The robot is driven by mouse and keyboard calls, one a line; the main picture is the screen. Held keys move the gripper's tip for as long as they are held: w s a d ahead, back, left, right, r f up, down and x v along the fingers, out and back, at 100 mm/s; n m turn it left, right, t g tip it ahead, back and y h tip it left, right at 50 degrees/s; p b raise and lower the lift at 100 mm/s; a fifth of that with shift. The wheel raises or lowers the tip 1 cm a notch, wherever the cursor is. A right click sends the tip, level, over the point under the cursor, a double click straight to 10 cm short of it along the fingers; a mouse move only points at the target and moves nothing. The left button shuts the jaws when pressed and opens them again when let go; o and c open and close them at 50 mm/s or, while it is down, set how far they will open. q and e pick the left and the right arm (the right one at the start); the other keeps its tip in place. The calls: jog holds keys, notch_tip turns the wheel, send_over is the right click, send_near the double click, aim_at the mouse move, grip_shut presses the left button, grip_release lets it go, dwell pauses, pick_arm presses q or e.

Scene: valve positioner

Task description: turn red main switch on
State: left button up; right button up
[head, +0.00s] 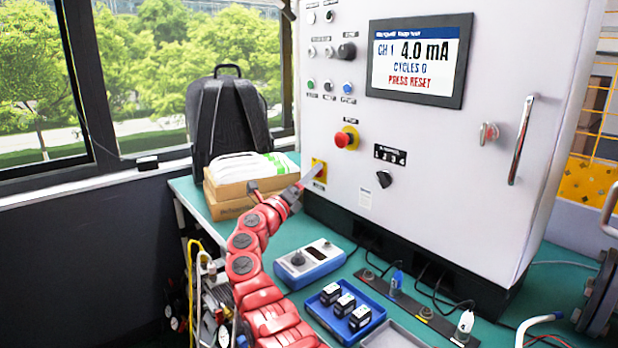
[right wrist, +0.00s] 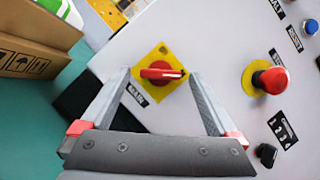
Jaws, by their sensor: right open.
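The red main switch (right wrist: 161,73) is a red rotary handle on a yellow square plate (right wrist: 170,92), with a MAIN label beside it. In the right wrist view its handle lies crosswise between the fingers. In the head view the yellow plate (head: 319,166) sits low on the left of the cabinet front, partly covered by my gripper. My right gripper (right wrist: 160,76) is open, one finger on each side of the switch, with gaps to the handle. It also shows in the head view (head: 309,178), reaching to the plate. My left gripper is not in view.
The white cabinet (head: 440,130) has a red emergency button (head: 345,138) and a black selector (head: 384,179) right of the switch. Its screen (head: 419,58) reads 4.0 mA and PRESS RESET. Cardboard boxes (head: 230,203) stand close left. A blue tray (head: 325,315) and instruments lie below.

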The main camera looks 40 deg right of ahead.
jog(key=p+v, duration=0.1)
jog(key=v, duration=1.5)
jog(key=shift+a+p, duration=0.25)
jog(key=shift+p, duration=0.1)
jog(key=shift+f, duration=0.1)
